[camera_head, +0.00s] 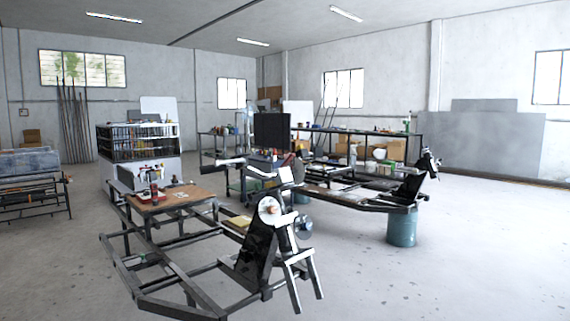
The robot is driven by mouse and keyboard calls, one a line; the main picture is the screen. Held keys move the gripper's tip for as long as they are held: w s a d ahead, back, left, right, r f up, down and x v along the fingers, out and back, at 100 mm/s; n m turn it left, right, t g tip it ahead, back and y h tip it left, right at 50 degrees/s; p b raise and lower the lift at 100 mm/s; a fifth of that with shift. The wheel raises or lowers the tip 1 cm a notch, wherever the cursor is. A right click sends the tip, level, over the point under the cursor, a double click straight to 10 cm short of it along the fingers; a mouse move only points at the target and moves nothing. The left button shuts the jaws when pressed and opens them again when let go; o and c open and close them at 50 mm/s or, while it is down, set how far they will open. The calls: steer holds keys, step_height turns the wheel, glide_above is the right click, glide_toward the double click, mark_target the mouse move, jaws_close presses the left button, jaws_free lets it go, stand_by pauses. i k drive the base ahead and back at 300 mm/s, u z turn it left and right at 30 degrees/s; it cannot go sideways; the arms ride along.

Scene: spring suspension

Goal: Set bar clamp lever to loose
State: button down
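My gripper (309,304) points down in the front middle of the head view. A small red and dark tool (154,193) is on the wooden-topped table (190,203), left of my gripper and farther back. It is too small to tell whether it is the clamp.
The dark metal vehicle frame (150,303) spans the front. A second frame part (375,201) extends right, near a blue-green drum (402,228). A shelf unit (138,141) stands behind the table. A workbench (15,192) is at far left. The floor (480,260) is open at right.

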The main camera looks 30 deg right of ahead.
mark_target(287, 162)
steer(key=i, duration=0.85)
steer(key=z, duration=0.05)
